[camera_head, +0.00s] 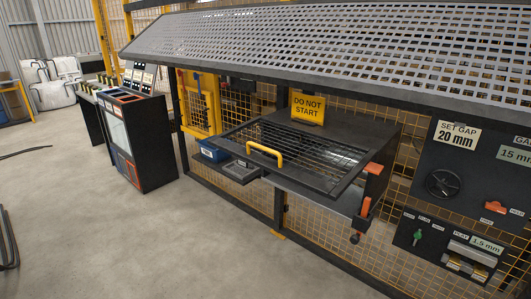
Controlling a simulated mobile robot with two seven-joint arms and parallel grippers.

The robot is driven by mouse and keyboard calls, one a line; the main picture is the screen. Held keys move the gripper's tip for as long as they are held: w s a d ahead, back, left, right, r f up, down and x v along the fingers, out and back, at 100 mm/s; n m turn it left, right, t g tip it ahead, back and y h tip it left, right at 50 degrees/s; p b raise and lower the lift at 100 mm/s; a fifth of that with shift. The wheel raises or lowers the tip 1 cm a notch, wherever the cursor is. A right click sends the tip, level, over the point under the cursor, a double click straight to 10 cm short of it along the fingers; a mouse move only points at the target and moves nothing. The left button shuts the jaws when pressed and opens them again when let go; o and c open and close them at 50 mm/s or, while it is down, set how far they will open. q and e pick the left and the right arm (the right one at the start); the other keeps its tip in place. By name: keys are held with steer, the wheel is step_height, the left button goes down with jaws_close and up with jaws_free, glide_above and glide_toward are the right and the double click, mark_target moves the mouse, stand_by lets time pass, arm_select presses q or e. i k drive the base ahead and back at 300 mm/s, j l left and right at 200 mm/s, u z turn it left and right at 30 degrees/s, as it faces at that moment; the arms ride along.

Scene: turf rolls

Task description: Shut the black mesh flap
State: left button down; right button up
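The black mesh flap (302,149) stands open, its barred frame sticking out towards me from a dark housing (352,130) in the machine front. A yellow handle (265,153) is fixed at the flap's outer left part. A grey plate shows below the flap. Neither of my grippers is in view.
A wide perforated grey canopy (330,50) hangs over the flap. A yellow DO NOT START sign (308,107) stands behind it. A blue bin (211,150) and grey box (241,171) sit at its left. Control panels (450,245) are at right. The concrete floor (170,240) in front is clear.

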mark_target(320, 186)
steer(key=i+l, duration=0.15)
steer(key=i, duration=0.25)
steer(key=i+l+z, duration=0.15)
steer(key=i, duration=0.25)
steer(key=i+l, duration=0.15)
steer(key=i, duration=0.25)
steer(key=l+z, duration=0.05)
